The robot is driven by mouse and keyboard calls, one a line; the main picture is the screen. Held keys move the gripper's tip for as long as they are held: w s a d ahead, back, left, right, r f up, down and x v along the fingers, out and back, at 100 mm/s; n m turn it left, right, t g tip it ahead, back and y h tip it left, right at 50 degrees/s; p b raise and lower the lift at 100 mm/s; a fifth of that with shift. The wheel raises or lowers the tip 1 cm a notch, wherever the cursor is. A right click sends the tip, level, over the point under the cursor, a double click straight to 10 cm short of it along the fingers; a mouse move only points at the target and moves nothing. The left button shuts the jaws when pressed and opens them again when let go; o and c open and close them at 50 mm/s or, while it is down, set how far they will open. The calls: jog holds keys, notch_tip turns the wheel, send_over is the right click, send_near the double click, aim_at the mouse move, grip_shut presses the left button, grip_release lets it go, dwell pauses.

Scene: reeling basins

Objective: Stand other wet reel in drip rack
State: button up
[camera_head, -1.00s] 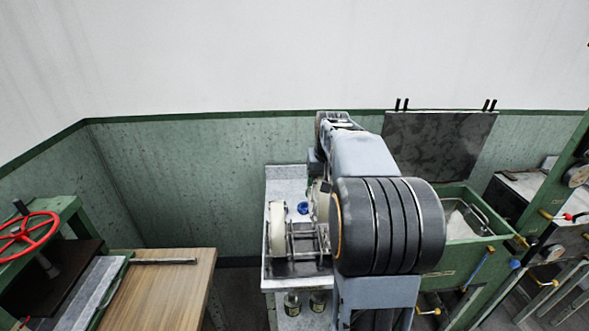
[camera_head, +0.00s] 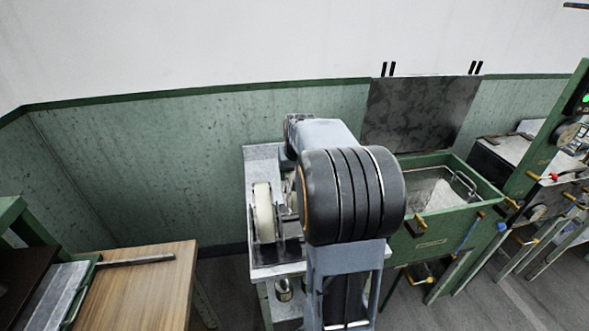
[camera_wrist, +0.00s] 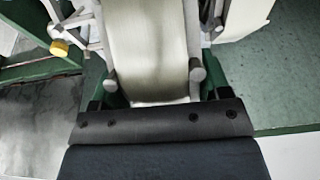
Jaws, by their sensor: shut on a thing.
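My gripper (camera_wrist: 153,88) is shut on a cream-white reel (camera_wrist: 150,45) in the wrist view; only part of its pale band shows between the fingers. In the head view my arm hides my gripper and most of what it holds. Another white reel (camera_head: 263,212) stands upright in the metal drip rack (camera_head: 288,244) on a small grey-white table (camera_head: 262,153). The arm covers the rack's right part, so I cannot tell how the held reel sits relative to it.
A green basin (camera_head: 437,233) with a dark raised plate (camera_head: 420,113) stands right of the table. Green machinery with yellow-handled valves lies farther right. A wooden-topped table (camera_head: 140,285) is at the lower left. Jars (camera_head: 283,290) sit on the shelf below the small table.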

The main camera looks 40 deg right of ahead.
jog(key=shift+f+b, duration=3.35)
jog(key=shift+f, duration=1.55)
jog(key=o, duration=1.1)
jog(key=v, duration=1.4)
jog(key=shift+s, duration=0.1)
